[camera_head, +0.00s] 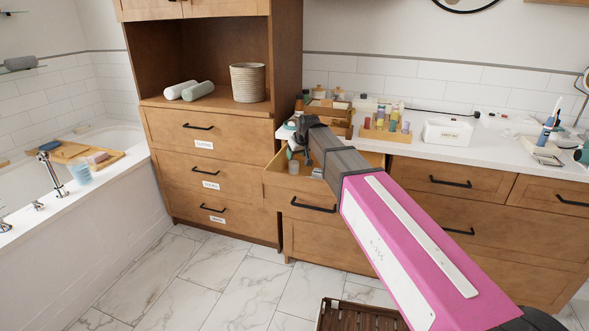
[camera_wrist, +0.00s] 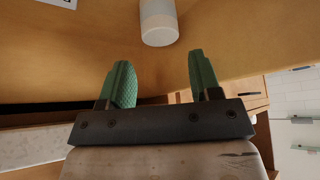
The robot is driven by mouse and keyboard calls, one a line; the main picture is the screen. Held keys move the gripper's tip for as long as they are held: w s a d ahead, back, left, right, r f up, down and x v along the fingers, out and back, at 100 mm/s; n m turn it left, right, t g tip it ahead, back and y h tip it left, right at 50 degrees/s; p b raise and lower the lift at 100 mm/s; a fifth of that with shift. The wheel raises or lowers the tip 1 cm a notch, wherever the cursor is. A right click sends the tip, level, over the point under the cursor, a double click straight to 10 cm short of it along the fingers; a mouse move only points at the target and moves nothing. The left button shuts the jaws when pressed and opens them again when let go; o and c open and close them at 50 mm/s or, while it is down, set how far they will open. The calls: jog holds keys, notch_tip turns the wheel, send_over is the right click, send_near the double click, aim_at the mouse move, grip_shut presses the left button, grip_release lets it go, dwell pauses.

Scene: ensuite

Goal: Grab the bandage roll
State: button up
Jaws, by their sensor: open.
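My gripper (camera_wrist: 159,68) is open in the wrist view, with two green fingers apart and nothing between them. Ahead of the fingers, inside a wooden drawer, is a white cylindrical thing (camera_wrist: 159,24) with a greyer end. I cannot tell whether it is the bandage roll or a small container. In the head view my arm reaches over the open drawer (camera_head: 300,190), and my gripper is largely hidden at the drawer's left side. A pale item (camera_head: 293,166) shows in the drawer; the rest of the contents is mostly hidden behind my arm.
A tall cabinet (camera_head: 205,180) with closed labelled drawers stands left of the open drawer. The counter (camera_head: 470,145) above holds a wooden rack of bottles (camera_head: 386,132) and a white box (camera_head: 447,132). A brown slatted mat (camera_head: 355,315) lies on the floor. A bathtub (camera_head: 80,210) is at left.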

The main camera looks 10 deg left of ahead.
aim_at(294, 163)
jog(key=x, duration=0.5)
jog(key=shift+f, duration=0.4)
jog(key=c, duration=0.7)
